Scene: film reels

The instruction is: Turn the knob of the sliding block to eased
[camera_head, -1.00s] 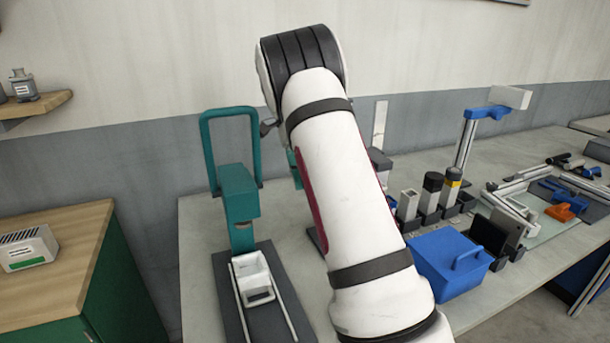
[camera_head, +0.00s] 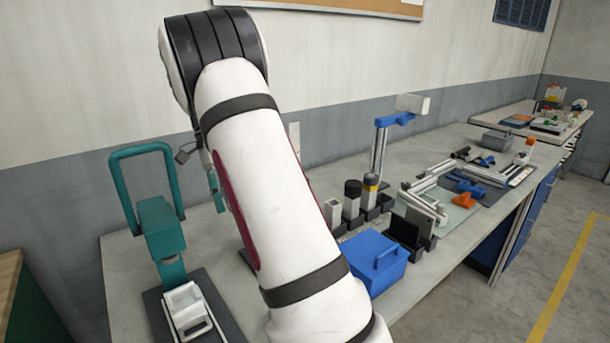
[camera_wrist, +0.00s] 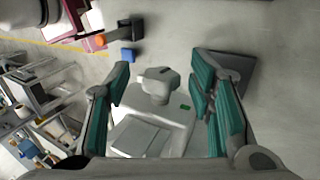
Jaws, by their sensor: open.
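The metal rail assembly (camera_head: 437,178) lies on the right part of the long bench in the head view, with blue and orange parts around it. I cannot make out for certain which part is the sliding block, nor its knob or setting. My gripper (camera_wrist: 160,68) shows in the wrist view with its teal-padded fingers wide apart and nothing held. A pale grey body with a rounded top shows beyond and between the fingers; I cannot tell contact. In the head view my arm hides most of the gripper, which is far left of the rails.
The long bench (camera_head: 125,262) carries a teal lever press (camera_head: 162,228), a blue lidded box (camera_head: 372,262), several small cylinders and a blue-armed stand (camera_head: 380,150). A second table (camera_head: 520,112) stands at the far right. Open floor (camera_head: 585,275) lies to the right.

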